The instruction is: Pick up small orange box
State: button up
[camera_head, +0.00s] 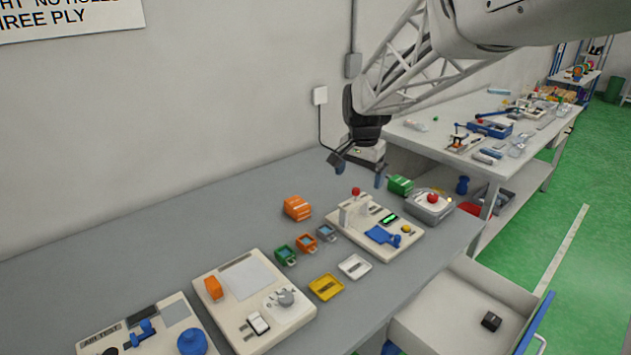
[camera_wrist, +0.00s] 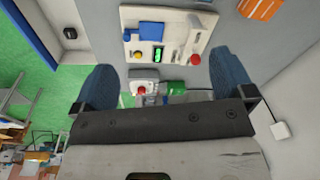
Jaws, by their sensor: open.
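An orange box (camera_head: 297,207) stands on the grey table near the wall, left of a white test device. Its end shows at the top right of the wrist view (camera_wrist: 258,8). A smaller orange block (camera_head: 213,288) sits on a white panel at the front left. A small orange open holder (camera_head: 307,244) lies between a green one and a blue-grey one. I cannot tell for certain which is the task's box. My gripper (camera_head: 357,172) is open and empty, above the table's far end, right of and higher than the orange box. Its blue fingers (camera_wrist: 165,82) are spread apart.
Below my gripper is the test device (camera_head: 375,225) with a red knob. A green box (camera_head: 400,185) and a grey box with a red button (camera_head: 430,205) stand right of it. Yellow (camera_head: 326,287) and white (camera_head: 355,267) trays lie in front. An open drawer (camera_head: 460,315) juts out.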

jog(key=w+a+f+m, duration=0.2)
jog(key=w+a+f, duration=0.65)
jog(key=w, duration=0.45)
jog(key=m+g, duration=0.1)
jog(key=m, duration=0.1)
send_over(297, 203)
notch_tip(297, 203, down, 11)
jog(key=shift+w+a+f, duration=0.1)
jog(key=shift+f, duration=1.25)
jog(key=shift+f, duration=0.1)
jog(key=shift+f, duration=2.5)
jog(key=shift+c, duration=0.2)
